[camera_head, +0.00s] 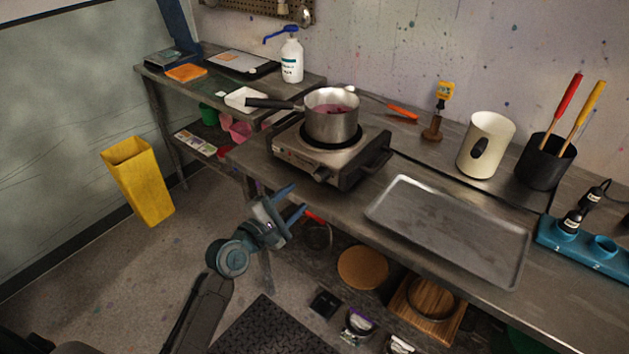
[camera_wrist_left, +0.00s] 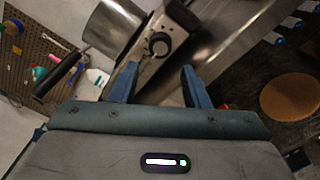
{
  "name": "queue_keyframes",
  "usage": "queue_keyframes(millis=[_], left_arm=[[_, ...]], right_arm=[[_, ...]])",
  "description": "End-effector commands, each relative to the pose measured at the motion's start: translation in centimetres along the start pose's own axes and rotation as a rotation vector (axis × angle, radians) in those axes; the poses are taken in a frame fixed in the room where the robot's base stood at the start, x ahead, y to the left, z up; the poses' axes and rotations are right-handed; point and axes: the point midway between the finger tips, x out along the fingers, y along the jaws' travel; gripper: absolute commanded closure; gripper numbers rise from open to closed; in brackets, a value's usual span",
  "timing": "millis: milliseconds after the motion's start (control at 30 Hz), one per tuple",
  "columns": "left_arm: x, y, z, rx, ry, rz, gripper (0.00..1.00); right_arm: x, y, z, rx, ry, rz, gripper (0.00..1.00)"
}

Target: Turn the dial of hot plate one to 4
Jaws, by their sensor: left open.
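The hot plate (camera_head: 300,158) stands near the front edge of the steel bench, with a steel pot (camera_head: 333,120) of pinkish liquid on its burner. Its black dial (camera_head: 322,173) is on the front face at the right end. In the left wrist view the dial (camera_wrist_left: 159,44) shows a light pointer mark; its numbers are too small to read. My left gripper (camera_head: 297,201) is open and empty, in front of and below the dial. In the left wrist view its blue fingers (camera_wrist_left: 158,88) lie apart, with the dial beyond them. My right gripper is not in view.
The pot's black handle (camera_head: 270,104) sticks out left. A metal tray (camera_head: 450,228) lies on the bench to the right. A yellow bin (camera_head: 139,181) is at the left. A lower shelf under the bench holds a round wooden disc (camera_head: 363,267). The floor before the bench is open.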

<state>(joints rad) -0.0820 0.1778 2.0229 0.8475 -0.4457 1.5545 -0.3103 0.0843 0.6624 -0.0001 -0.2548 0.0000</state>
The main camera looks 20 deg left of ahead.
Motion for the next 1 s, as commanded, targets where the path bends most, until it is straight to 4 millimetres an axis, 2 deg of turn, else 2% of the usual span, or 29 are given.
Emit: queue_keyframes(millis=[200, 400, 600, 833, 867, 1000], left_arm=[[4.5, 0.1, 0.1, -0.002, 0.0, 0.002, 0.58], [7.4, 0.1, 0.0, 0.001, 0.001, 0.001, 0.58], [8.6, 0.0, 0.0, 0.002, 0.001, 0.0, 0.58], [8.6, -0.1, -0.1, 0.002, 0.002, -0.001, 0.58], [8.6, -0.1, -0.1, 0.003, 0.002, -0.001, 0.6], [8.6, -0.1, -0.1, 0.003, 0.002, -0.001, 0.87]], right_arm=[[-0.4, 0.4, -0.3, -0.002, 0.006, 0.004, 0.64], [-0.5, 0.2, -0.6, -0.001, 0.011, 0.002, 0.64], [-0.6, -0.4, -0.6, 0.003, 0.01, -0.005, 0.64], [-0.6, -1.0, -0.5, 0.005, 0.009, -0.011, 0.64], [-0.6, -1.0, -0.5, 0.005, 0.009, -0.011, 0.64], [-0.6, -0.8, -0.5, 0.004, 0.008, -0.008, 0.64]])
